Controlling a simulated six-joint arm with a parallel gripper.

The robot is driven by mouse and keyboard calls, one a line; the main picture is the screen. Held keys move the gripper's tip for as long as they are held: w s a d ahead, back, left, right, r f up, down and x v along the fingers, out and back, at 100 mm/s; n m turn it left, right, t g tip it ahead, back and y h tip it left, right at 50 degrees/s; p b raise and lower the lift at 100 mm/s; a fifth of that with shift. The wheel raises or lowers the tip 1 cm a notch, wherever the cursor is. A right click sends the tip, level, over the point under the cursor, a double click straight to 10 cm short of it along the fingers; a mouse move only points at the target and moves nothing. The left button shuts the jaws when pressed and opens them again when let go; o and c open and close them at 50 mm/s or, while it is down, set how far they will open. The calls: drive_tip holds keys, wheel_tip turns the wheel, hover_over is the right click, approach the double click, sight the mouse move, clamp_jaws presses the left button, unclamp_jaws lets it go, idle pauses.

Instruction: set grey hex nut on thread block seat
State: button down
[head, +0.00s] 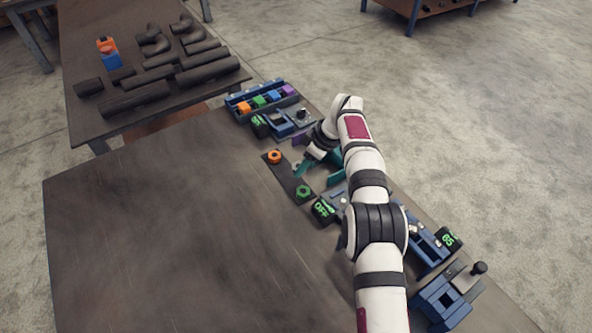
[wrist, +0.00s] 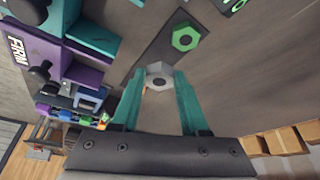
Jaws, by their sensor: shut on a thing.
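The grey hex nut (wrist: 158,78) is between the teal fingertips of my gripper (wrist: 164,84) in the wrist view. In the head view my gripper (head: 317,172) is over the right edge of the table, beside the dark strip (head: 285,175); the grey nut cannot be made out there. A green hex nut (head: 303,192) lies on the strip, and also shows in the wrist view (wrist: 186,38). I cannot tell which fixture is the thread block or see its seat.
An orange nut (head: 274,157) lies at the strip's far end. A blue rack (head: 262,100) of coloured pieces and several labelled fixtures (head: 430,245) line the table's right edge. A purple block (wrist: 50,55) is left in the wrist view. The table's middle (head: 170,230) is clear.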

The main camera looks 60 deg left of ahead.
drive_tip(key=shift+w+d+r, duration=2.6)
drive_tip(key=shift+d+r, duration=1.25)
drive_tip(key=shift+r, duration=0.5)
drive_tip(key=d+f, duration=0.1)
drive_tip(key=f, duration=0.2)
drive_tip(key=d+f, duration=0.3)
drive_tip(key=f, duration=0.2)
drive_tip(key=shift+w+d+f, duration=0.25)
drive_tip(key=shift+d+f, duration=0.05)
drive_tip(key=shift+d, duration=0.1)
drive_tip(key=shift+f, duration=1.15)
drive_tip(key=shift+f, duration=0.25)
drive_tip(key=shift+f, duration=0.25)
